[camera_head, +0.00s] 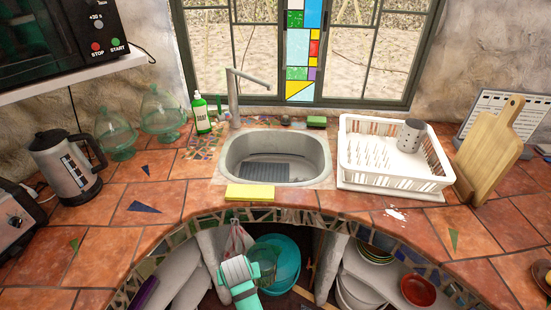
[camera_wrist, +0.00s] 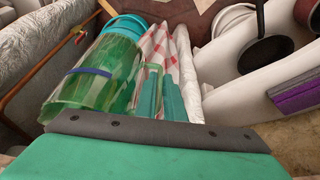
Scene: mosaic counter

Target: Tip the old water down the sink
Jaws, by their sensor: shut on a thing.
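A clear green jug (camera_wrist: 95,75) with a dark blue band fills the left of the wrist view, with a teal rim at its far end. My gripper (camera_wrist: 161,98) has its teal fingers closed at the pale green handle (camera_wrist: 154,72) on the jug's right side. In the head view my gripper (camera_head: 251,272) is low, below the counter front, beside the clear teal jug (camera_head: 267,273). The water inside cannot be made out clearly. The grey sink (camera_head: 315,147) is set in the counter above, with a tap (camera_head: 235,100) behind it.
A red-checked cloth (camera_head: 237,240) hangs close to my gripper. A teal basin (camera_head: 284,250) is behind the jug. Shelves with plates and a red bowl (camera_head: 418,290) are at right.

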